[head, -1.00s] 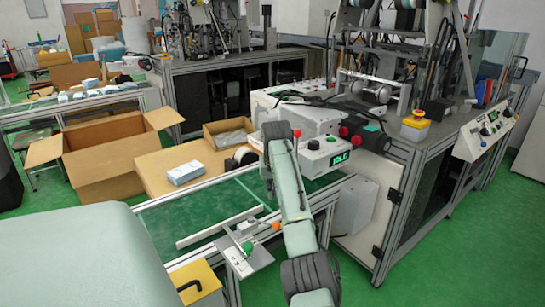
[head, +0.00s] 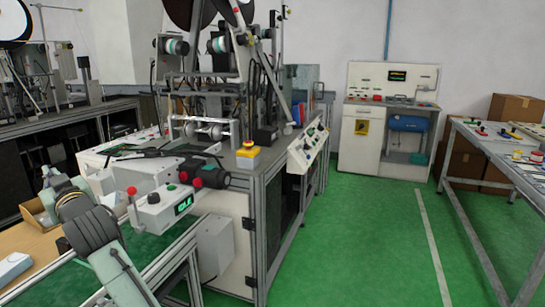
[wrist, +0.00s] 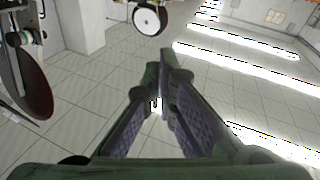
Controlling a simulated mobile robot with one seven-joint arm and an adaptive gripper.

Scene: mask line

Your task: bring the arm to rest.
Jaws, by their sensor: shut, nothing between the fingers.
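My gripper (wrist: 163,62) shows in the wrist view with its two fingers drawn together at the tips and nothing between them. Behind it the wrist view shows a tiled ceiling with bright strip lights, so the gripper points upward. In the head view my pale green arm rises from the bottom edge at the lower left, in front of the bench. The gripper itself does not show clearly in the head view.
A machine with a green-lit control box (head: 166,207) stands just beyond my arm. A white box (head: 12,268) lies on the bench at left. Green floor (head: 375,240) is clear at centre right. A table (head: 490,150) with small parts stands at right, a white cabinet (head: 362,140) behind.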

